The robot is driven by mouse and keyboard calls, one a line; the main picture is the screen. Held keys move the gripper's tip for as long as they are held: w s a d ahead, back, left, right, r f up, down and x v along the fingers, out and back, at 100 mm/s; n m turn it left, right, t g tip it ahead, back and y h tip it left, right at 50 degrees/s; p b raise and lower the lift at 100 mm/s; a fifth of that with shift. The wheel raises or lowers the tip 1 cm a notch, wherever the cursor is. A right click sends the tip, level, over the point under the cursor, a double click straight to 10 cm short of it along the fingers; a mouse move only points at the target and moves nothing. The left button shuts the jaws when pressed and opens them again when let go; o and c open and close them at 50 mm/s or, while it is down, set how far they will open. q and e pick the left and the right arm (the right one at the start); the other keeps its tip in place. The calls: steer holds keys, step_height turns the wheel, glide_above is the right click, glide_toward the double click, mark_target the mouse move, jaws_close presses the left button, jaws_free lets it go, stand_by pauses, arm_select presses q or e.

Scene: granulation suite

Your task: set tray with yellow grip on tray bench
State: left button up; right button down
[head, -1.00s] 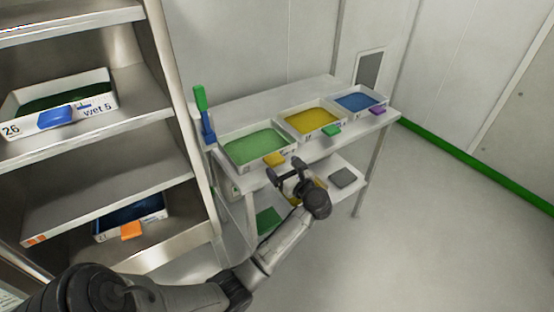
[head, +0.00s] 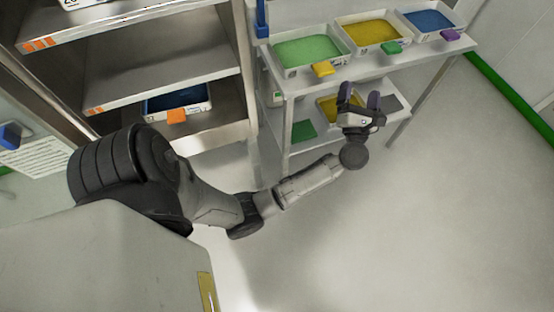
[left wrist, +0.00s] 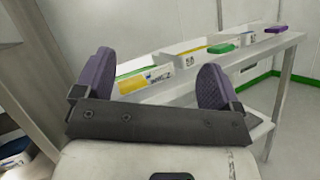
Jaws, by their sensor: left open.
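The tray with the yellow grip (head: 306,50) holds green material and sits on the top of the tray bench (head: 300,82), at its left end. Its yellow grip (head: 323,69) points out over the bench's front edge. My right gripper is not in view.
On the bench top stand a yellow-filled tray with a green grip (head: 391,47) and a blue-filled tray with a purple grip (head: 449,35). A rack at left holds a tray with an orange grip (head: 176,116).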

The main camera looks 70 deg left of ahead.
arm_select(q)
steer(key=s+d+f+m+t+h, duration=0.25)
steer(key=d+m+t+h, duration=0.25)
steer(key=d+m+h, duration=0.85)
steer(key=s+d+f+m+t+h, duration=0.1)
steer(key=d+f+m+t+h, duration=0.3)
steer(key=m+h, duration=1)
steer(key=s+d+f+m+g+y, duration=0.2)
steer(key=s+d+f+m+g, duration=0.45)
steer(key=m, duration=0.55)
steer(key=s+a+f+m+g+y, duration=0.2)
steer(key=s+f+m+g, duration=0.1)
steer(key=s, duration=0.6)
steer(key=s+a+f+m+g+y, duration=0.2)
steer(key=s+g, duration=0.4)
steer(key=s, duration=0.4)
step_height(320, 180, down, 3)
steer(key=shift+s+a+r+m+y, duration=0.25)
steer(key=shift+a+m+y, duration=0.1)
steer(key=shift+a+m, duration=0.2)
steer(key=shift+d+g, duration=0.1)
steer(key=shift+g, duration=0.15)
step_height(320, 180, up, 48)
steer(key=p, duration=4.8)
